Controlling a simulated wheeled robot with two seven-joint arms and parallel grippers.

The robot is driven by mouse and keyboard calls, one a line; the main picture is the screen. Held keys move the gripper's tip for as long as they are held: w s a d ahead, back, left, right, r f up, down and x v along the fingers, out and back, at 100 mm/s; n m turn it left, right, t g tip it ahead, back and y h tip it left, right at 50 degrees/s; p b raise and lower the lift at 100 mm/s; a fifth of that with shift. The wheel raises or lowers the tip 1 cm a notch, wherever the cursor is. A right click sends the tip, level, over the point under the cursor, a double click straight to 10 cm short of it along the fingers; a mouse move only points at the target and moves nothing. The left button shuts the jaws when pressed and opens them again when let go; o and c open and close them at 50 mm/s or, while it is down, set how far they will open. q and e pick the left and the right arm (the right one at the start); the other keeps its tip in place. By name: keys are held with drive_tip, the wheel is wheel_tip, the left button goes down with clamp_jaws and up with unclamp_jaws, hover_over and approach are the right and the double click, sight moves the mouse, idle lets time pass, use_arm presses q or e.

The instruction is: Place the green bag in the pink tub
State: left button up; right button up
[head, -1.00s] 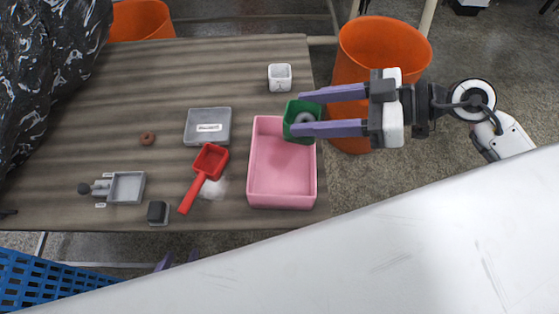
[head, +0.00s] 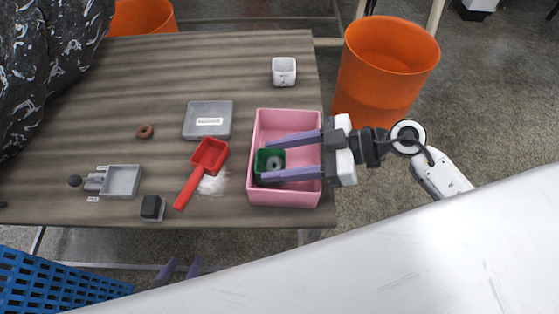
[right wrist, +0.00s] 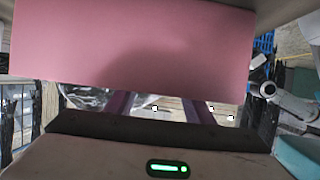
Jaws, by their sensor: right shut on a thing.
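The green bag (head: 270,154) looks like a small boxy green thing with a dark opening and a grey round thing in it. It is inside the pink tub (head: 284,197), toward the tub's left side. My right gripper (head: 264,161) reaches over the tub's right wall and is shut on the green bag, one purple finger on each side. In the right wrist view the tub's pink wall (right wrist: 130,45) hides most of the scene, and the bag is not seen there. My left gripper (head: 181,268) shows only two purple fingertips, apart and empty, below the table's front edge.
Left of the tub lie a red scoop (head: 209,155), white powder (head: 214,182) and a grey tray (head: 207,131). A white cup (head: 284,71) stands behind the tub. An orange bin (head: 385,75) stands beyond the table's right edge. A blue crate (head: 55,285) is at the lower left.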

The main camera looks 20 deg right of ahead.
drive_tip(key=shift+f, duration=0.55)
use_arm(q)
drive_tip(key=shift+d, duration=0.15)
drive_tip(key=shift+s, duration=0.15)
use_arm(e)
drive_tip(key=shift+f, duration=0.1)
drive_tip(key=o, duration=0.9)
use_arm(q)
drive_tip(key=shift+s+f, duration=0.15)
drive_tip(key=shift+f, duration=0.05)
use_arm(e)
drive_tip(key=shift+o, duration=0.4)
drive_tip(key=shift+r, duration=0.2)
use_arm(q)
drive_tip(key=shift+a, duration=0.2)
use_arm(e)
drive_tip(key=v, duration=1.2)
